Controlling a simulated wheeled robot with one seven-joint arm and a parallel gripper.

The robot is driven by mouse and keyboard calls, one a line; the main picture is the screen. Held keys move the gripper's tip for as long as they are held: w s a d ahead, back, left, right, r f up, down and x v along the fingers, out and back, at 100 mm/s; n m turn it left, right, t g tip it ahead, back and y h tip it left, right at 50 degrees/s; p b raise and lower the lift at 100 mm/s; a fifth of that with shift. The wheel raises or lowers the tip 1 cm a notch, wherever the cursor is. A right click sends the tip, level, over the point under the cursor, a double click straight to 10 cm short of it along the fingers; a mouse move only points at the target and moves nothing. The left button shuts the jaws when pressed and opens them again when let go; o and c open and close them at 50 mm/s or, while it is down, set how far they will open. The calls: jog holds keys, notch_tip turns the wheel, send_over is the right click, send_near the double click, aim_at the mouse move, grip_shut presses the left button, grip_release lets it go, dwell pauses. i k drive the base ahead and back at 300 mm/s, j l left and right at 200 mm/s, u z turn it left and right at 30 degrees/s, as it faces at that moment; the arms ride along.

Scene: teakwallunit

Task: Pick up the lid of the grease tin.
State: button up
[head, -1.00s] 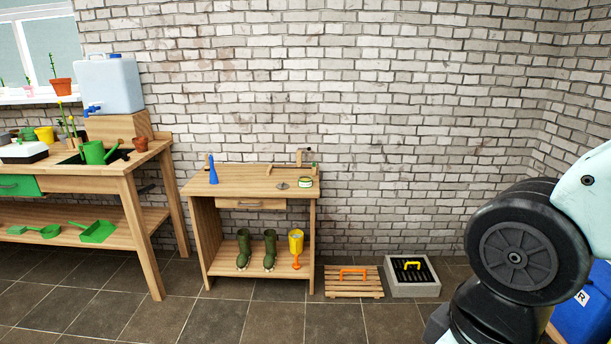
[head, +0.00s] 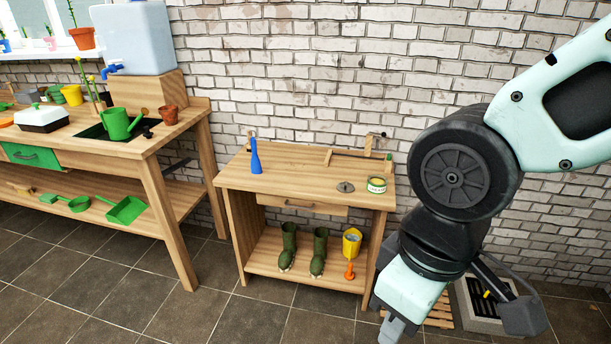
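A small grey disc, apparently the lid (head: 345,187), lies flat on top of the small wooden bench (head: 285,184), near its right front. My arm comes in from the right and bends down in front of the bench's right side. The end of my arm, with my gripper (head: 392,330), is low at the bottom edge; its fingers cannot be made out. It is well below and nearer than the lid.
A larger potting table (head: 110,150) stands left. Floor in front is clear.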

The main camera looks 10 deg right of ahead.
aim_at(345, 186)
jog(key=i+j, duration=0.25)
jog(key=i, duration=0.25)
jog(key=i+j, duration=0.3)
jog(key=i, duration=0.25)
jog(key=i+j+z, duration=0.25)
jog(key=j, duration=0.15)
jog(key=i+j+z, duration=0.3)
jog(key=j, duration=0.15)
jog(key=j+z, duration=0.25)
jog(key=j, duration=0.2)
jog(key=i+j+z, duration=0.25)
jog(key=j, duration=0.3)
jog(key=j+z, duration=0.3)
jog(key=j, duration=0.2)
